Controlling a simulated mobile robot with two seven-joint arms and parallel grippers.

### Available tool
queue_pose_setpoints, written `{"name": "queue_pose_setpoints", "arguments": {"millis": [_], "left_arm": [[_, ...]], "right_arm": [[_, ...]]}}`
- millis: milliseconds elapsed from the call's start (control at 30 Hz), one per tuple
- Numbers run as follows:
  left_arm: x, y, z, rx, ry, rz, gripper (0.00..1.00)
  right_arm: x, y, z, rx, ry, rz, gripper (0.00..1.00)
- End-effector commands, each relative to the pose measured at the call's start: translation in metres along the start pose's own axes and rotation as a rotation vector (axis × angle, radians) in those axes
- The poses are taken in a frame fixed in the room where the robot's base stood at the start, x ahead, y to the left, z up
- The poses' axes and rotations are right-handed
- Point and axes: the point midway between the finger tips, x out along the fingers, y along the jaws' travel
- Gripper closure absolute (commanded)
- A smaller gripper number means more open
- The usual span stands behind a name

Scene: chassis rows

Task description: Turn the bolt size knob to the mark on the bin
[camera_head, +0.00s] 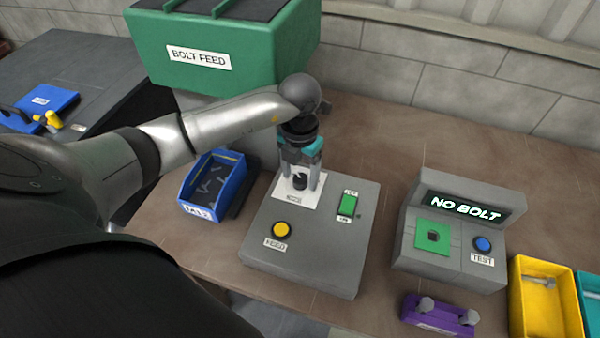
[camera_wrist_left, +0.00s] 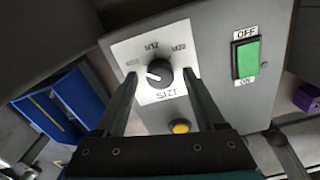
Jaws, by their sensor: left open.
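The size knob (camera_head: 300,182) is a round black dial on a white plate on the grey feed box. In the left wrist view the knob (camera_wrist_left: 159,73) has a white pointer aimed left, near the leftmost label, which is hard to read. The middle label looks like M12 and the right one M20. My left gripper (camera_head: 301,180) points down over the knob, open, one finger on each side; contact cannot be told. The blue bin (camera_head: 212,187) left of the box carries a label that looks like M12 and holds dark bolts. My right gripper is not in view.
The feed box has a yellow FEED button (camera_head: 281,229) and a green switch (camera_head: 348,205). A green BOLT FEED hopper (camera_head: 225,50) stands behind. To the right are a tester (camera_head: 455,235) reading NO BOLT, a purple block (camera_head: 438,315) and a yellow bin (camera_head: 545,300).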

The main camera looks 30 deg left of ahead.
Motion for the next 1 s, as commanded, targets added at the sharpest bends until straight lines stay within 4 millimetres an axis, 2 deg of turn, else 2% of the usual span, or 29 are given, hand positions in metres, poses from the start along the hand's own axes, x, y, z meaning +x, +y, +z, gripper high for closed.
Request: {"name": "queue_pose_setpoints", "arguments": {"millis": [167,767,1000], "left_arm": [[-0.0001,-0.0002,-0.0001,0.0,0.0,0.0,0.31],[-0.0007,0.0001,0.0001,0.0,0.0,0.0,0.98],[-0.0008,0.0002,0.0003,0.001,0.0,0.0,1.0]], "right_arm": [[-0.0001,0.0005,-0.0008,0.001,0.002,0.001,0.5],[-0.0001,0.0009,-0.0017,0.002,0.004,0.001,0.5],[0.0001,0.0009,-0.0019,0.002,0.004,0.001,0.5]]}}
